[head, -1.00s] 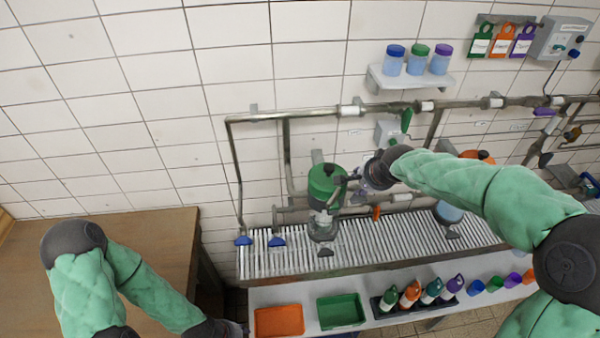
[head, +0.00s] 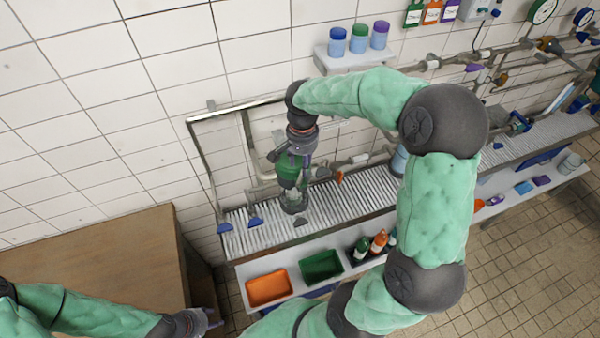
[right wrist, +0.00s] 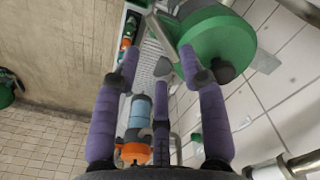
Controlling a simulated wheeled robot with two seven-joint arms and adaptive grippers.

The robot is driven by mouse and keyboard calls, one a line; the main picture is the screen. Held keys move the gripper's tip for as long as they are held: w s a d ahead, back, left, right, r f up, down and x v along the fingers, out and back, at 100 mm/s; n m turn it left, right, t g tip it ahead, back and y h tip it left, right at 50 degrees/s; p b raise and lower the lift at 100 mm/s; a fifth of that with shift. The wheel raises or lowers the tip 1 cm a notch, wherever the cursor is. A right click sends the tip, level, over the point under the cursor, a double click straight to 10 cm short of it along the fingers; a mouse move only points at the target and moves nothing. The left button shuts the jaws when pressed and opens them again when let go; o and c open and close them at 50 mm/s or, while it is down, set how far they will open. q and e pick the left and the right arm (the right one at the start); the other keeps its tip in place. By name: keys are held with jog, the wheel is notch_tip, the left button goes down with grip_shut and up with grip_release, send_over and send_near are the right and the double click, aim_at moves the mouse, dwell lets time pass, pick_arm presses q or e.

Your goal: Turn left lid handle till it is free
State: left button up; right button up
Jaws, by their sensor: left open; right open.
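The left pump unit has a green lid (head: 290,168) over a clear lower bowl (head: 294,202); my right gripper (head: 290,158) hangs right over it and hides its top. In the right wrist view the round green lid (right wrist: 222,42) fills the upper right, with a dark knob handle (right wrist: 223,72) at its edge, beside the right-hand purple finger. My right gripper (right wrist: 160,62) is open with its fingers spread and nothing held between them; whether a finger touches the knob I cannot tell. My left gripper (head: 208,318) is open and empty, low beside the wooden table.
Pipes (head: 245,108) run along the tiled wall behind the slatted grey bench (head: 330,205). An orange bin (head: 268,288) and a green bin (head: 321,266) stand on the lower shelf. A wooden table (head: 95,260) is at left. An orange-topped blue unit (right wrist: 135,150) shows in the right wrist view.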

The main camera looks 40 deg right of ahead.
aim_at(301, 178)
notch_tip(301, 178, down, 6)
jog(key=shift+f, duration=0.25)
grip_shut()
